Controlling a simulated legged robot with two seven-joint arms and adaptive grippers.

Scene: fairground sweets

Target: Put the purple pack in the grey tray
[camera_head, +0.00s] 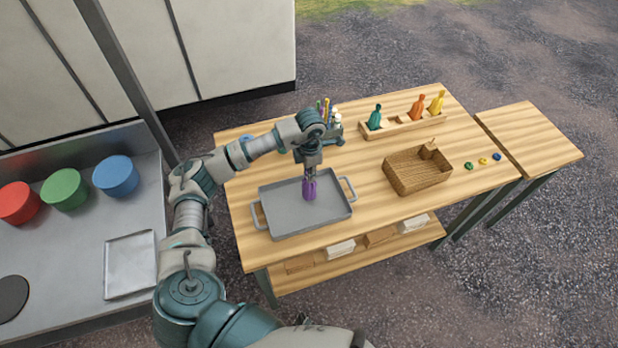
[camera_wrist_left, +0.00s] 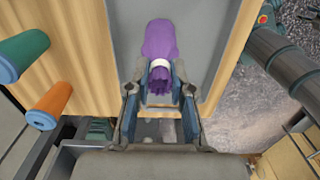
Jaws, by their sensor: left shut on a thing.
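The purple pack (camera_head: 309,188) is a soft bag with a pale band around its neck. It is in my left gripper (camera_head: 310,170), over the middle of the grey tray (camera_head: 275,214). In the left wrist view the pack (camera_wrist_left: 160,45) hangs between the fingers of my left gripper (camera_wrist_left: 160,92), which are shut on its gathered neck just below the band. The grey tray (camera_wrist_left: 205,20) lies behind the pack there. I cannot tell whether the pack touches the tray floor. My right gripper is not in view.
A wicker basket (camera_head: 417,175) stands right of the tray. A wooden rack (camera_head: 405,128) with teal, orange and yellow bottles is behind it. Small coloured pieces (camera_head: 483,161) lie at the right end. Red, green and blue tubs (camera_head: 64,189) stand on the left counter.

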